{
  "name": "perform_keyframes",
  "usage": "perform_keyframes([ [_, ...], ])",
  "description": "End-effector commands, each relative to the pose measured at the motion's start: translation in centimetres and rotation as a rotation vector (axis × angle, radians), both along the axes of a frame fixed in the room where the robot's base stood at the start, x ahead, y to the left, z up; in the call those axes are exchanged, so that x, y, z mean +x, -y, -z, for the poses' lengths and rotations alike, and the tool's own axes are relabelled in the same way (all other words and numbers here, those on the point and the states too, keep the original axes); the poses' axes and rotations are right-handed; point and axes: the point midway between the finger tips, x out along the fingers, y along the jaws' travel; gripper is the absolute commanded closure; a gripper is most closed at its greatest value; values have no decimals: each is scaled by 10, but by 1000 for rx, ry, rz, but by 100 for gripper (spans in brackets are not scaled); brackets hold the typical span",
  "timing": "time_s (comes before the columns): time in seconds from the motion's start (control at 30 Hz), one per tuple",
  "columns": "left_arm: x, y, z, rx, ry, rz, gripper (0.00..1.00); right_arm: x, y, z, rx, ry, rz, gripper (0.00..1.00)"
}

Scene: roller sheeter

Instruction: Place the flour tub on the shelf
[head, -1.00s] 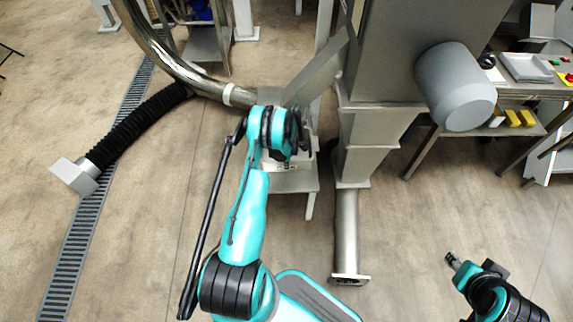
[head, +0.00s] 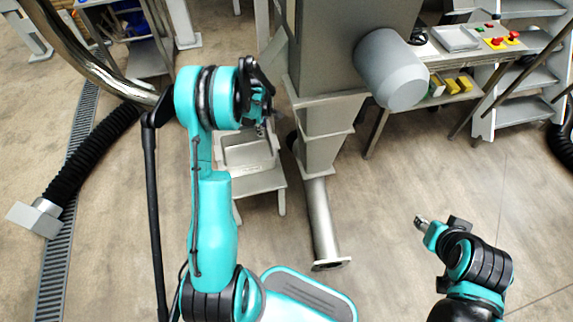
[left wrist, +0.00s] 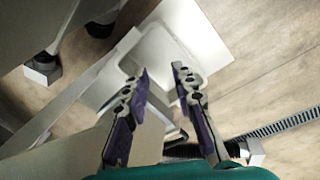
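A pale open tub (head: 248,153) sits on a low grey stand (head: 262,181) below the machine; it looks like the flour tub. My left gripper (head: 262,108) is above it and hides part of it. In the left wrist view the fingers (left wrist: 160,70) are apart with nothing between them, and the pale tub (left wrist: 166,48) lies beyond their tips. My right gripper (head: 421,222) is at the lower right over bare floor; its fingers are too small to read.
The machine's grey column (head: 322,150) and motor (head: 392,70) stand right of the stand. A workbench (head: 455,60) has a lower level with yellow boxes (head: 458,84). A black hose (head: 95,150) lies left. Floor is clear at the front right.

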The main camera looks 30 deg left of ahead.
Motion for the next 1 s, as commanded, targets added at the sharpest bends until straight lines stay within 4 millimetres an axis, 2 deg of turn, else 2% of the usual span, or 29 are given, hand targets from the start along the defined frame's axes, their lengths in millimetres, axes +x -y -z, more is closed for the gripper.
perform_keyframes([
  [0.03,-5,18,-31,19,18,91,74,0,0,0,0,0,0,60],
  [0.2,-29,69,-112,99,79,407,74,0,0,0,0,0,0,60],
  [0.4,-80,127,-181,213,149,770,74,0,0,0,0,0,0,60],
  [0.5,-111,154,-203,279,182,948,74,0,0,0,0,0,0,60],
  [0.63,-155,183,-219,373,222,1176,74,0,0,0,0,0,0,60],
  [0.8,-204,211,-222,497,265,1431,74,0,0,0,0,0,0,60],
  [0.9,-222,220,-219,554,281,1535,74,0,0,0,0,0,0,60],
  [1.0,-233,225,-216,590,290,1597,74,0,0,0,0,0,0,60],
])
